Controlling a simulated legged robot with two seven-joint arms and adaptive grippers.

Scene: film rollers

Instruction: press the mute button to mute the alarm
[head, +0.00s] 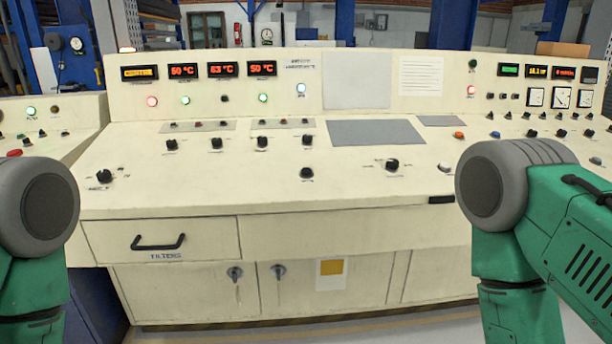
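A cream control console (250,200) stands in front of me. The label of a mute button cannot be read. On the right part of the desk are an orange button (459,135), a blue button (495,134) and a white button (444,167). A red lamp (471,90) is lit on the upright panel above them, and another red lamp (152,101) is lit at its left. Parts of my green and grey arms show at both sides, but neither gripper is in view. My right arm hides part of the desk's right front.
Black knobs (306,173) stand up from the desk. Red number displays (222,69) line the panel. A left console wing (60,130) adjoins.

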